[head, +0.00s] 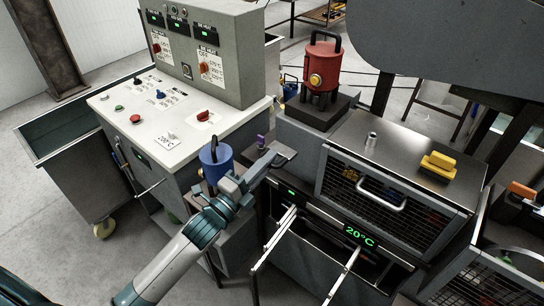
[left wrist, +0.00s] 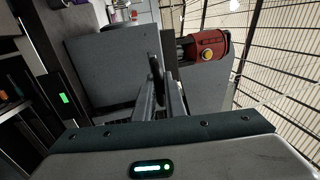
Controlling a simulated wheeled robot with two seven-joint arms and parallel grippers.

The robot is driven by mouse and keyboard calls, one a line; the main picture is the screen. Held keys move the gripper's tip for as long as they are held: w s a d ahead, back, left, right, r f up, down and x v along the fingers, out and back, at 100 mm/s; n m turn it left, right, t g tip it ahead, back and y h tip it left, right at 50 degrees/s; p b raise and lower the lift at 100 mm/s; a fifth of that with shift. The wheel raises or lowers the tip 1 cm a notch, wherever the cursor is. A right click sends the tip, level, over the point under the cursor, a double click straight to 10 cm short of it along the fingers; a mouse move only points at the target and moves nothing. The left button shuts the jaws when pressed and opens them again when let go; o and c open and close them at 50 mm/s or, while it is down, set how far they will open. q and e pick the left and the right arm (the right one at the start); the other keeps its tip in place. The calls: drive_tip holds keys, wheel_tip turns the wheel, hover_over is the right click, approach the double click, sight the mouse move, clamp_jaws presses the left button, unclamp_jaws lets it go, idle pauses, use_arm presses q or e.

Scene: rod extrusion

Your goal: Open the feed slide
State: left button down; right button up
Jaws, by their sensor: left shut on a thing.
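My left gripper (head: 266,163) reaches in from the lower left to a small grey plate (head: 286,152) at the left of the oven-like unit. In the left wrist view its two fingers (left wrist: 163,88) are shut on a dark upright handle (left wrist: 157,66), in front of a flat grey panel (left wrist: 105,62). This handle appears to belong to the feed slide, but the fingers and arm hide much of it, and I cannot tell how far the slide is open. A small purple knob (head: 261,142) stands just behind the gripper. My right gripper is not in view.
A blue cylinder (head: 214,158) stands close beside my left arm. The red cylinder (head: 322,66) stands behind. The control cabinet (head: 160,125) is at left. Two pale rails (head: 276,238) stick out below the 20°C display (head: 360,234). A mesh-front box (head: 375,200) is at right.

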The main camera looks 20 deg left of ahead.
use_arm(q)
drive_tip(key=c, duration=1.8)
unclamp_jaws()
drive_tip(key=shift+f, duration=0.1)
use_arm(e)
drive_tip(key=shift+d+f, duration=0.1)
